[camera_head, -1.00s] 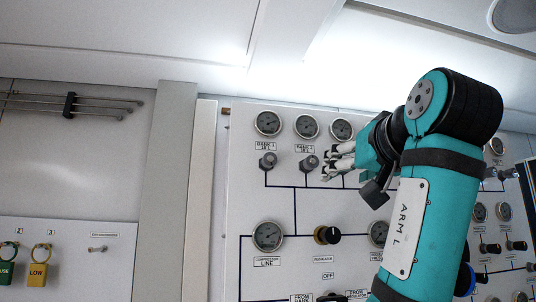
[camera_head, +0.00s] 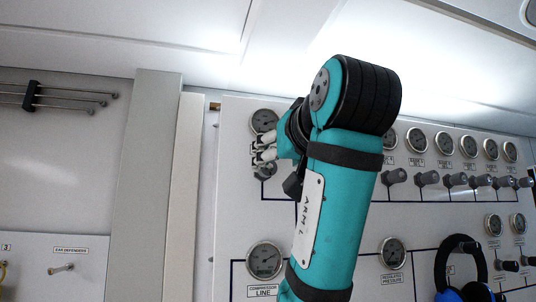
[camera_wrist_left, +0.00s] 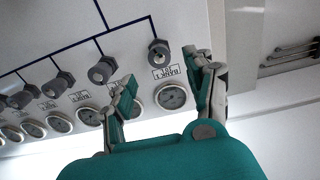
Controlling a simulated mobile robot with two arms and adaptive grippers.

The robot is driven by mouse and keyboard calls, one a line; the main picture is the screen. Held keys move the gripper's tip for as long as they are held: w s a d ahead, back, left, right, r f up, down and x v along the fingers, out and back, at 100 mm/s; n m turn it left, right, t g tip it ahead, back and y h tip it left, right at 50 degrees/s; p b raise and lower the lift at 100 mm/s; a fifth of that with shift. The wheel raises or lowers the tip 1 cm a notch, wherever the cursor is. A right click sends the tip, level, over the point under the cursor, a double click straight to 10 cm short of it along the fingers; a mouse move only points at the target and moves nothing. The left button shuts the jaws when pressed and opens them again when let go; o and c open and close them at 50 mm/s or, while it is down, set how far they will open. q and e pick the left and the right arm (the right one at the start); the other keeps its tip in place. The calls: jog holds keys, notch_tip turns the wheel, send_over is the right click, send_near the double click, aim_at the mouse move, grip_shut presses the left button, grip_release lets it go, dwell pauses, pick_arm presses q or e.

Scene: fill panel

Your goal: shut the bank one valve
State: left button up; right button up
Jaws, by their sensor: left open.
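The bank one valve is a grey knob (camera_wrist_left: 159,52) at the end of the row, joined to a dark pipe line. Its label (camera_wrist_left: 166,72) and round gauge (camera_wrist_left: 172,97) sit beside it in the left wrist view. In the head view the valve (camera_head: 265,171) is partly hidden by my fingers, under its gauge (camera_head: 264,121). My left gripper (camera_head: 260,154) is open and empty in front of the panel. In the left wrist view its fingers (camera_wrist_left: 165,72) are spread on either side of the label, with the knob just beyond the fingertips. I see no contact with it.
Several similar valves (camera_head: 427,178) and gauges (camera_head: 416,141) run right along the panel. A compressor line gauge (camera_head: 264,260) is below. Ear defenders (camera_head: 461,240) with a black band hang at lower right. A grey pillar (camera_head: 145,185) stands left of the panel.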

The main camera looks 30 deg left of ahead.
aim_at(269, 166)
pick_arm(q)
jog(key=p+x, duration=0.3)
jog(key=x, duration=0.4)
jog(key=shift+w+a, duration=0.15)
jog(key=shift+w, duration=0.1)
jog(key=shift+s+r, duration=0.1)
jog(key=c, duration=1)
grip_shut()
pick_arm(e)
jog(key=r, duration=0.1)
jog(key=w+a+r, duration=0.2)
jog(key=shift+r, duration=0.3)
